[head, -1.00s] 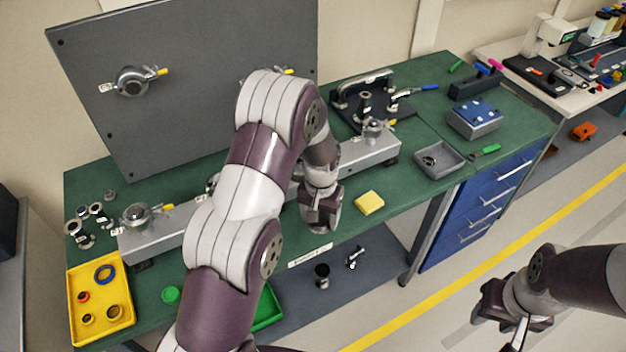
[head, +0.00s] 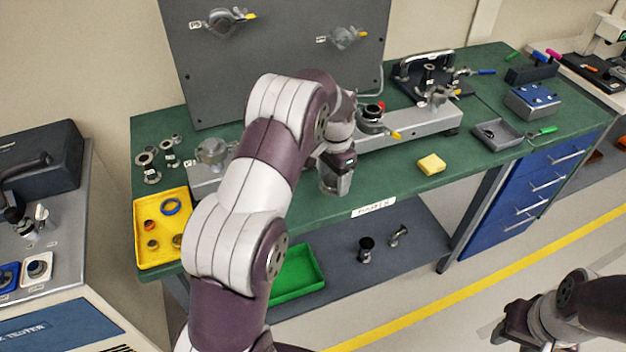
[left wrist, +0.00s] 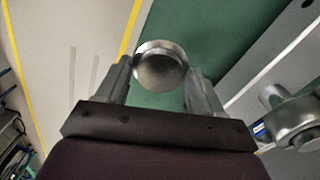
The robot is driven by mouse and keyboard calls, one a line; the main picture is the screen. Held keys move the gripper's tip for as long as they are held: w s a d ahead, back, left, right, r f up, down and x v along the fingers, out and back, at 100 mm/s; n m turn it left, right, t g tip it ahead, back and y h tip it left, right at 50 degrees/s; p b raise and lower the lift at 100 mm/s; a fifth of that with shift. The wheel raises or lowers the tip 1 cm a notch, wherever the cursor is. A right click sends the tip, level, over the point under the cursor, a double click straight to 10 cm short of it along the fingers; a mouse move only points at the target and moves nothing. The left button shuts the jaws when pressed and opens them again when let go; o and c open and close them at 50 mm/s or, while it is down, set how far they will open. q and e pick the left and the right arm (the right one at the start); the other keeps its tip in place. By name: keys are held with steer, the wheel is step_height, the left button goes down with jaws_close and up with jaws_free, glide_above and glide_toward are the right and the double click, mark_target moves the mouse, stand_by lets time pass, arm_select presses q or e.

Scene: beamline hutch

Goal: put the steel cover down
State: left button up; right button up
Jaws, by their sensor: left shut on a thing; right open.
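The steel cover (left wrist: 160,68) is a round, shiny grey disc in the left wrist view. It sits between the two fingers of my left gripper (left wrist: 158,85), which is shut on it. In the head view my left gripper (head: 337,178) hangs over the front part of the green workbench (head: 395,198), in front of a long grey beam fixture (head: 425,125). I cannot make out the cover there, or its height above the bench. My right gripper (head: 510,325) is open and empty, away from the bench over the floor at lower right.
A yellow tray (head: 147,240) with rings stands at the bench's left end. A yellow block (head: 431,164) and a grey tray (head: 499,133) lie to the right of my left gripper. A grey upright panel (head: 280,75) stands behind. Bare green bench top shows near the front edge.

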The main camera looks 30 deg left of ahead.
arm_select(q)
steer(key=p, duration=0.1)
glide_above(310, 205)
steer(key=f, duration=0.3)
steer(key=shift+w+d, duration=0.1)
steer(key=shift+d, duration=0.1)
step_height(310, 205, down, 4)
steer(key=shift+a+r+p, duration=0.15)
steer(key=shift+p, duration=0.65)
steer(key=shift+s+f, duration=0.2)
steer(key=shift+f, duration=0.1)
steer(key=shift+w, duration=0.1)
steer(key=shift+f, duration=0.15)
steer(key=o, duration=1.1)
